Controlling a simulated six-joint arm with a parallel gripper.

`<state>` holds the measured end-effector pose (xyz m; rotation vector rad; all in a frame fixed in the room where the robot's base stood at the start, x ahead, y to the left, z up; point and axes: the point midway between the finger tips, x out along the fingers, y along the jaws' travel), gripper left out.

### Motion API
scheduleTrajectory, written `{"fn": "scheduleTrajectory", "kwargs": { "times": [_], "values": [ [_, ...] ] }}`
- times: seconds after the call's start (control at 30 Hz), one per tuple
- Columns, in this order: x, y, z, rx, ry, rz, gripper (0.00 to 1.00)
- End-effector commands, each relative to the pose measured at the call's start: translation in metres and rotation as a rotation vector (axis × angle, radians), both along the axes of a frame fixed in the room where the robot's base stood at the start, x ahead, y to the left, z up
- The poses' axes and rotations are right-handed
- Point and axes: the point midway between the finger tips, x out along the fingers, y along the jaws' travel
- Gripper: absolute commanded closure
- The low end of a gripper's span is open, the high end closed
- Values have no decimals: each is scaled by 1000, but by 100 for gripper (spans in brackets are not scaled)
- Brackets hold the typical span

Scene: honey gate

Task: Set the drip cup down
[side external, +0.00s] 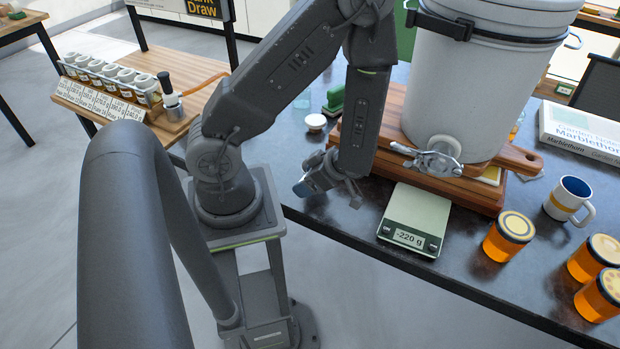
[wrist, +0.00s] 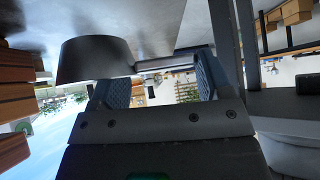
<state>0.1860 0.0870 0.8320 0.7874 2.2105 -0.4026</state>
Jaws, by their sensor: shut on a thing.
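My gripper (side external: 330,191) is low over the near edge of the dark table, left of the scale. In the wrist view my gripper (wrist: 165,88) has its two blue-padded fingers on either side of a thin grey handle. The handle belongs to the dark drip cup (wrist: 95,60), which sits to the left of the fingers. The cup is close to the dark tabletop, but I cannot tell whether it touches. In the side view I cannot make the cup out clearly at my gripper.
The scale (side external: 416,217) reads -220 g. A white bucket (side external: 480,80) with a metal gate (side external: 436,158) stands on a wooden stand (side external: 470,192). Orange jars (side external: 508,236) and a mug (side external: 569,197) are to the right. A small white-lidded jar (side external: 316,122) is behind my gripper.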

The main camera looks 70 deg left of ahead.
Motion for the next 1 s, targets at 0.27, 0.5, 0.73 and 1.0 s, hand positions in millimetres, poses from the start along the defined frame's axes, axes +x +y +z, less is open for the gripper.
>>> {"fn": "scheduleTrajectory", "kwargs": {
  "times": [0.27,0.5,0.73,1.0],
  "values": [
    [-1,0,-31,0,4,0,61],
    [0,0,-36,-1,0,-1,61],
    [0,0,-36,-2,0,0,11],
    [0,0,-35,-1,0,-1,2]
  ]
}}
